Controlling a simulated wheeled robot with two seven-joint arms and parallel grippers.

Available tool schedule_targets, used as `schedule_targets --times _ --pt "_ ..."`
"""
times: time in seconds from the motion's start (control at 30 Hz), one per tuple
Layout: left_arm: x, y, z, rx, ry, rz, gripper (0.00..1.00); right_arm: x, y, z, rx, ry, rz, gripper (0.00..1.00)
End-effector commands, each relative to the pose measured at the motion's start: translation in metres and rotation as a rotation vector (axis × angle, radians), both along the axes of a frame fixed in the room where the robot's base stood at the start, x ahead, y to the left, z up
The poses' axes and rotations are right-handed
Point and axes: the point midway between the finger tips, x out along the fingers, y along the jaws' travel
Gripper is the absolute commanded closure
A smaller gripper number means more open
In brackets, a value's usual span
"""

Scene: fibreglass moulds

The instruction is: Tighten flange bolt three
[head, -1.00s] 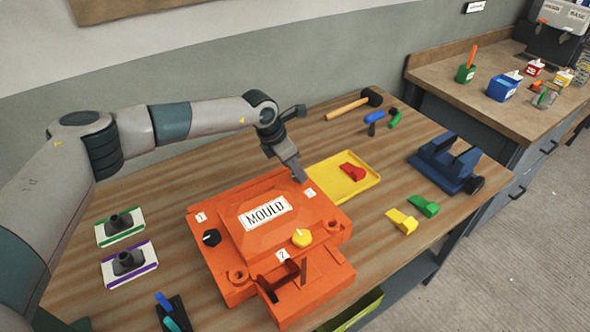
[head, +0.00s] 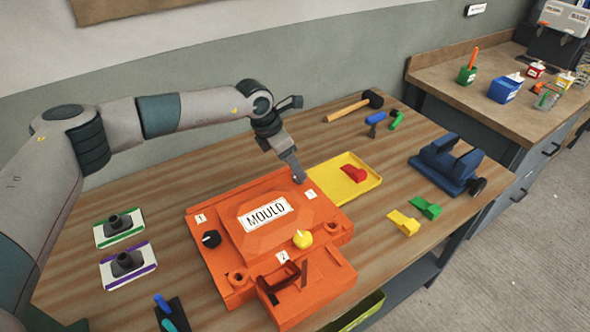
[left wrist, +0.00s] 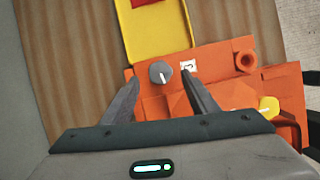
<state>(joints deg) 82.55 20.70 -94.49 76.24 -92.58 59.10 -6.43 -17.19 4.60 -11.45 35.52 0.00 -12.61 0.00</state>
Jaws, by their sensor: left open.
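The orange mould (head: 240,222) lies on the workbench with a MOULD label on top. A black knob bolt (head: 211,239) sits by label 1 and a yellow knob bolt (head: 302,239) by label 2. In the left wrist view, a grey knob bolt (left wrist: 161,72) with a white mark sits at the mould corner beside a small number label (left wrist: 188,68), likely 3. My left gripper (left wrist: 161,80) is open, its fingertips on either side of this knob in the picture; contact cannot be told. My right gripper is out of view.
A yellow tray (head: 328,171) with a red clip (head: 354,173) stands right behind the mould corner. Yellow and green clips (head: 425,207), a blue fixture (head: 440,160) and a mallet (head: 352,106) lie to the right and back. Two white-based holders stand left.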

Motion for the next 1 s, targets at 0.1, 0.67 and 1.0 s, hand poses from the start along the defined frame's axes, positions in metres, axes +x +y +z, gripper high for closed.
schedule_targets --times 0.1,0.67,1.0 --pt "-0.002 0.008 0.018 -0.002 -0.005 -0.001 0.46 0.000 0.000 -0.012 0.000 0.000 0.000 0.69" --pt "-0.022 0.043 0.116 -0.001 -0.004 0.000 0.46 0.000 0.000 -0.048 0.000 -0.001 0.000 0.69" --pt "-0.026 0.049 0.134 0.000 -0.001 0.000 0.46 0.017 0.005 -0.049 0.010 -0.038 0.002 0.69"
